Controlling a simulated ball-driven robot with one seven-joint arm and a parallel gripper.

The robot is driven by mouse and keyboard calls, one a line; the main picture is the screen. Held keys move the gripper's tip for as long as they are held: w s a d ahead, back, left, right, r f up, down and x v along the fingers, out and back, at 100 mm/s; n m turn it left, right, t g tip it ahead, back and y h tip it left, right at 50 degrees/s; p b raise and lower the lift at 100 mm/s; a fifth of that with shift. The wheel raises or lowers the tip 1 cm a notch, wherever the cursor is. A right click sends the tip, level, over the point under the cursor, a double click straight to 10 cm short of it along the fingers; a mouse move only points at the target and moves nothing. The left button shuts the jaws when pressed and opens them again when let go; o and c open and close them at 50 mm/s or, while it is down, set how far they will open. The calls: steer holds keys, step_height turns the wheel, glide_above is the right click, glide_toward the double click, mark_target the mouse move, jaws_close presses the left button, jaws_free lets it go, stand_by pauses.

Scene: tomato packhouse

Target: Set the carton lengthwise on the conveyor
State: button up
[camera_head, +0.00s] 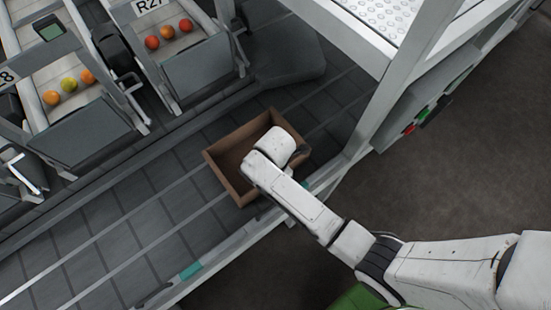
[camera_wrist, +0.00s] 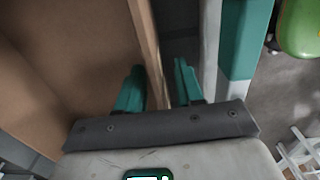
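The brown open-topped carton (camera_head: 224,180) is on the grey conveyor (camera_head: 130,245), close to its near side rail. Its long sides run about parallel to the belt, and it looks empty where I can see inside. My arm reaches over its near right part and hides some of the near wall. In the wrist view, the carton (camera_wrist: 65,45) fills the left side. My gripper (camera_wrist: 158,67) has its two teal fingers apart, one on each side of the carton wall. A gap shows between the wall and the right finger.
Tilted bins with tomatoes (camera_head: 68,84) line the conveyor's far side. A white frame post (camera_head: 400,90) with a perforated shelf (camera_head: 385,15) stands at the right. The belt to the lower left is clear. A green rounded thing (camera_wrist: 300,25) shows in the wrist view.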

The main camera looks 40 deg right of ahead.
step_height(320, 180, up, 12)
steer(key=shift+r+p, duration=0.15)
steer(key=shift+p, duration=0.7)
steer(key=s+d+r+m, duration=0.1)
steer(key=s+d+m, duration=0.3)
steer(key=s+m, duration=0.4)
steer(key=s+d+r+m+t, duration=0.1)
steer(key=s+d+r+m, duration=0.1)
steer(key=s+m, duration=0.6)
steer(key=shift+s+d+r+m, duration=0.3)
steer(key=shift+d+m, duration=0.6)
steer(key=shift+m, duration=0.3)
